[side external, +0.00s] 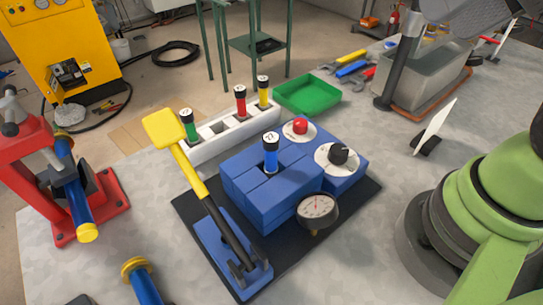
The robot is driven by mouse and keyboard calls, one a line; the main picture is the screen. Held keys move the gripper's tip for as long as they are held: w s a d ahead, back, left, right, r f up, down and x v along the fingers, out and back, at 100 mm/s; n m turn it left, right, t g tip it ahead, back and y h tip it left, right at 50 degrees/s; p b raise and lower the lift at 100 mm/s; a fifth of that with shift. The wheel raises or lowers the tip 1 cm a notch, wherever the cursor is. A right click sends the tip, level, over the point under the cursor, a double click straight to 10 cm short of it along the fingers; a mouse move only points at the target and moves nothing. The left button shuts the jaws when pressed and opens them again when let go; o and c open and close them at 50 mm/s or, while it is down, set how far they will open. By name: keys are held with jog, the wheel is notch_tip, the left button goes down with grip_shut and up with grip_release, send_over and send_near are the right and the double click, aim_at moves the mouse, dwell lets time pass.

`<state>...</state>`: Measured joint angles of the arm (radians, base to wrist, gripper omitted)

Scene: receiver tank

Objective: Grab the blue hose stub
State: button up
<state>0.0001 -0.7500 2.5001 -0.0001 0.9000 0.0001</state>
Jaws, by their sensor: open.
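The blue hose stub (271,158) stands upright in the top of a blue block (270,195). It has a black upper end with a white top marked with a number that looks like 22. Its lower end is hidden inside the block. My gripper is not in view, so its place relative to the stub cannot be seen.
A yellow-handled lever (185,160) rises just left of the block. A gauge (316,208), black knob (338,154) and red button (300,126) surround the stub's right side. Behind, a white rack (215,134) holds green, red and yellow stubs. A green tray (307,94) lies beyond.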

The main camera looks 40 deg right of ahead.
jog(key=shift+c, duration=0.2)
jog(key=w+a+f+n+g, duration=0.1)
jog(key=w+a+f+g, duration=0.1)
jog(key=w+a+f, duration=0.1)
jog(key=w+a+f+n+g+h, duration=0.1)
jog(key=w+a+f+g, duration=0.1)
jog(key=w+a, duration=0.3)
jog(key=w+a+f+n+g+h, duration=0.1)
jog(key=w+a+f+n+g, duration=0.1)
jog(key=w+a+f+g, duration=0.1)
jog(key=shift+w+a+f, duration=0.5)
jog(key=shift+w+a, duration=0.2)
jog(key=shift+a, duration=0.1)
send_over(271, 138)
jog(key=f, duration=0.4)
jog(key=shift+s+d+f, duration=0.1)
jog(key=shift+d+f, duration=0.1)
jog(key=shift+d, duration=0.1)
jog(key=f, duration=0.5)
jog(key=shift+a+f, duration=0.25)
jog(key=shift+f, duration=0.1)
jog(key=shift+c, duration=0.4)
jog(key=c, duration=1)
